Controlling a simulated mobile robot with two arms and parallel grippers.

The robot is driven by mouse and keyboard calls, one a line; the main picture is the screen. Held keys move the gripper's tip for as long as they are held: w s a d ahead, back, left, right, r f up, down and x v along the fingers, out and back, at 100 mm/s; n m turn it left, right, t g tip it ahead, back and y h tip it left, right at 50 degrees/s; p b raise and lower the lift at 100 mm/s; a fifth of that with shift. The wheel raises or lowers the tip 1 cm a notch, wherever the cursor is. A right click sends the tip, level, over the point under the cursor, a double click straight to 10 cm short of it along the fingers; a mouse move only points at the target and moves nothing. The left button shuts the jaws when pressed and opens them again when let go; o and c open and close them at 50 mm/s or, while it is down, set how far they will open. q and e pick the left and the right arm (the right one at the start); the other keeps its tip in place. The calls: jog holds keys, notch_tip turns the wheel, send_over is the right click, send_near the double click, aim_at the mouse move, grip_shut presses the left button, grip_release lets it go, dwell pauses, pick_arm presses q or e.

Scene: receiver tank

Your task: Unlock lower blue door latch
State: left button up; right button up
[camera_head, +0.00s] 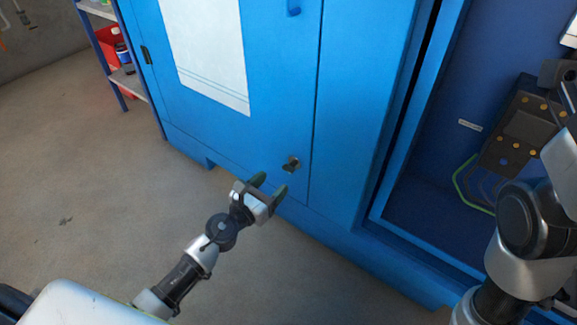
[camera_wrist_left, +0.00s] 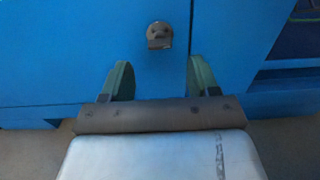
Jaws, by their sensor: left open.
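The lower latch (camera_head: 291,163) is a small dark metal piece on the blue door (camera_head: 215,130), near its lower right edge. In the left wrist view the latch (camera_wrist_left: 159,36) shows straight ahead, beyond the fingertips and slightly left of the door seam. My left gripper (camera_head: 270,184) is open and empty, just below the latch in the head view and apart from it. Its two green fingers (camera_wrist_left: 160,76) point toward the door in the left wrist view. My right arm shows at the right edge of the head view; its gripper cannot be made out.
A white sheet (camera_head: 205,50) is on the door, with a blue handle (camera_head: 293,8) at the top. At right is an open cabinet bay (camera_head: 440,160) with a dark button panel (camera_head: 520,130). A shelf (camera_head: 125,80) stands at left. The floor (camera_head: 80,180) at left is clear.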

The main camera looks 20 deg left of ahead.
aim_at(286, 170)
pick_arm(q)
jog(key=x, duration=0.6)
jog(key=shift+w, duration=0.15)
jog(key=shift+w+d, duration=0.2)
jog(key=shift+w, duration=0.45)
jog(key=shift+c, duration=0.4)
jog(key=c, duration=0.9)
jog(key=shift+o, duration=0.2)
